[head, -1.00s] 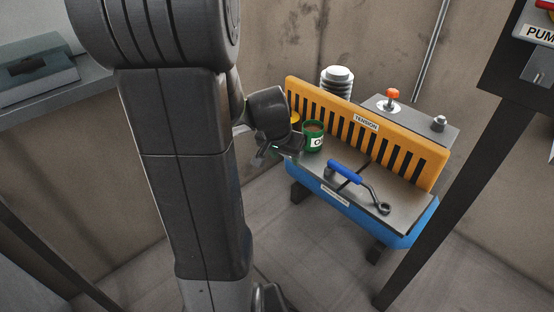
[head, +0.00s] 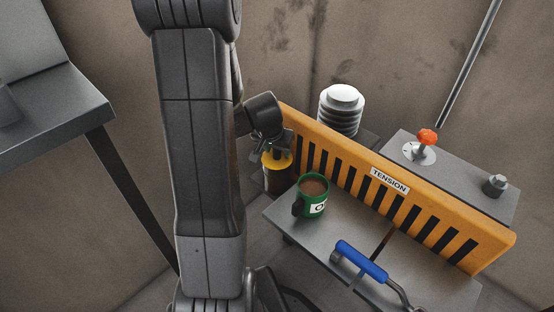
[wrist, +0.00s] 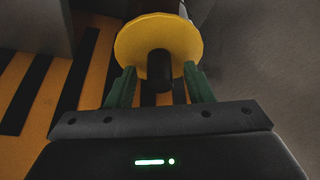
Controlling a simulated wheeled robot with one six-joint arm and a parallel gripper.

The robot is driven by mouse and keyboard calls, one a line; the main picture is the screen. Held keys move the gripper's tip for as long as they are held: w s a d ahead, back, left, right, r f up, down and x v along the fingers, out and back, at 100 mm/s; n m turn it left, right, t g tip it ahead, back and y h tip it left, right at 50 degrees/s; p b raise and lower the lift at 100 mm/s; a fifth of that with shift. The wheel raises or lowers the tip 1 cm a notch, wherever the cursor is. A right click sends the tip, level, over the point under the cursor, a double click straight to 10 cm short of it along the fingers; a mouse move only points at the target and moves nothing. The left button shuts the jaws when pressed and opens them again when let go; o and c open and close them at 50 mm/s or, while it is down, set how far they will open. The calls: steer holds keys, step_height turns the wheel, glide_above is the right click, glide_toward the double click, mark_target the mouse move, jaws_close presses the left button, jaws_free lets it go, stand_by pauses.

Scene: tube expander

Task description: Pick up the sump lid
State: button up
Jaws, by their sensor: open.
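The sump lid (wrist: 130,45), a yellow disc with a dark upright knob (wrist: 159,70), shows in the wrist view. In the head view the lid (head: 283,161) sits on top of a dark cylindrical sump (head: 277,181), at the left end of the yellow guard. My gripper (wrist: 159,80) is open, with one green finger on each side of the knob. I cannot tell if the fingers touch the lid. In the head view my gripper (head: 275,146) is over the lid and partly hides it.
A green mug (head: 316,203) with brown liquid stands on the grey bench (head: 300,238), close right of the sump. A slotted yellow guard (head: 345,170) marked TENSION runs behind it. A blue-handled tool (head: 361,261) lies in front. A ribbed cylinder (head: 341,110) stands behind the guard.

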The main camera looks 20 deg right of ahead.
steer(key=shift+f, duration=0.15)
jaws_close()
steer(key=shift+w, duration=0.1)
